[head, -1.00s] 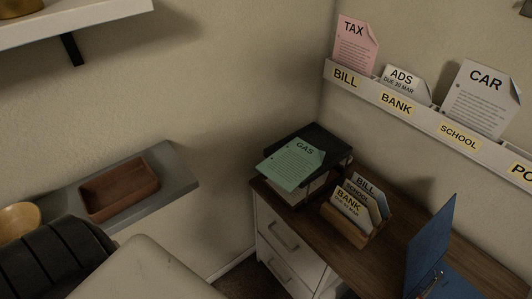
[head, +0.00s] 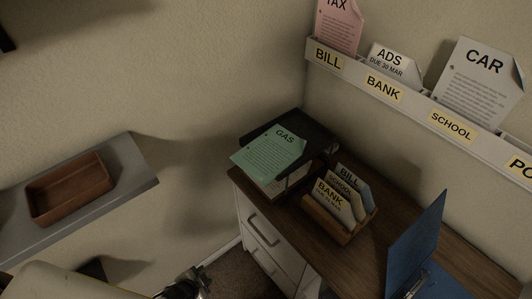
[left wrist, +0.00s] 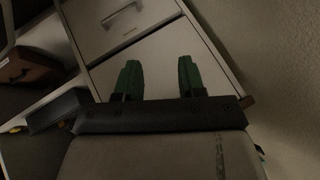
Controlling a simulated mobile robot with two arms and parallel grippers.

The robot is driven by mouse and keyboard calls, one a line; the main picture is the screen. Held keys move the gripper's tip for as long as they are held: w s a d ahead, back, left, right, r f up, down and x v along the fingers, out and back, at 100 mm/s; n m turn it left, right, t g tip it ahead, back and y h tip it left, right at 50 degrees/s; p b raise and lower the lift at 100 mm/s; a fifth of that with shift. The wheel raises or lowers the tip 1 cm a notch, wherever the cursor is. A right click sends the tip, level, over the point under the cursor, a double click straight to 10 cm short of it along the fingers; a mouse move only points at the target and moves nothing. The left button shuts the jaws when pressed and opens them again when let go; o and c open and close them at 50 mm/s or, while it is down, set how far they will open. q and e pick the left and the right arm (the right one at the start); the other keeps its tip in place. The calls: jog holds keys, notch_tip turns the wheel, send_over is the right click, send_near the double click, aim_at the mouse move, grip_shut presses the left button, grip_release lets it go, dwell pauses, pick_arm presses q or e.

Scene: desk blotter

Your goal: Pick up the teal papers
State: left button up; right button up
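The teal paper (head: 268,152), marked GAS, lies on top of a black tray (head: 306,130) at the far left corner of the desk. Its near left edge hangs past the tray's front. My left gripper shows in the left wrist view (left wrist: 159,80) with two green fingers apart and only pale drawer fronts behind them. In the head view part of my left arm's end (head: 187,284) shows at the bottom edge, below and left of the desk, apart from the paper. My right gripper is in neither view.
A wooden letter holder (head: 330,222) with several envelopes stands right of the tray. A blue folder (head: 415,245) stands open further right. A wall rack (head: 410,100) holds papers above. A grey shelf (head: 125,170) with a brown box (head: 70,187) is at left. White drawers (head: 262,232) sit below the desktop.

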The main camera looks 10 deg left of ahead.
pick_arm(q)
jog(key=w+r+m+t+b, duration=0.1)
jog(key=w+r+m+t, duration=0.15)
jog(key=w+r, duration=0.4)
jog(key=m+t+h+b, duration=0.3)
jog(key=m+t+h, duration=0.2)
jog(key=m+h, duration=0.5)
send_near(255, 172)
jog(key=w+d+m+y, duration=0.1)
jog(key=w+d+r+m, duration=0.1)
jog(key=d, duration=0.1)
jog(key=shift+w+d+y+p, duration=0.15)
jog(key=shift+w+y+p, duration=0.2)
jog(key=shift+y+p, duration=0.05)
jog(key=shift+a+f+p+x, duration=0.15)
jog(key=shift+p+x, duration=0.2)
jog(key=shift+x, duration=1.15)
jog(key=shift+a+f+p+x, duration=0.15)
jog(key=shift+p+x, duration=0.15)
jog(key=shift+x, duration=1.15)
jog(key=shift+w, duration=0.15)
jog(key=shift+c, duration=0.3)
grip_shut()
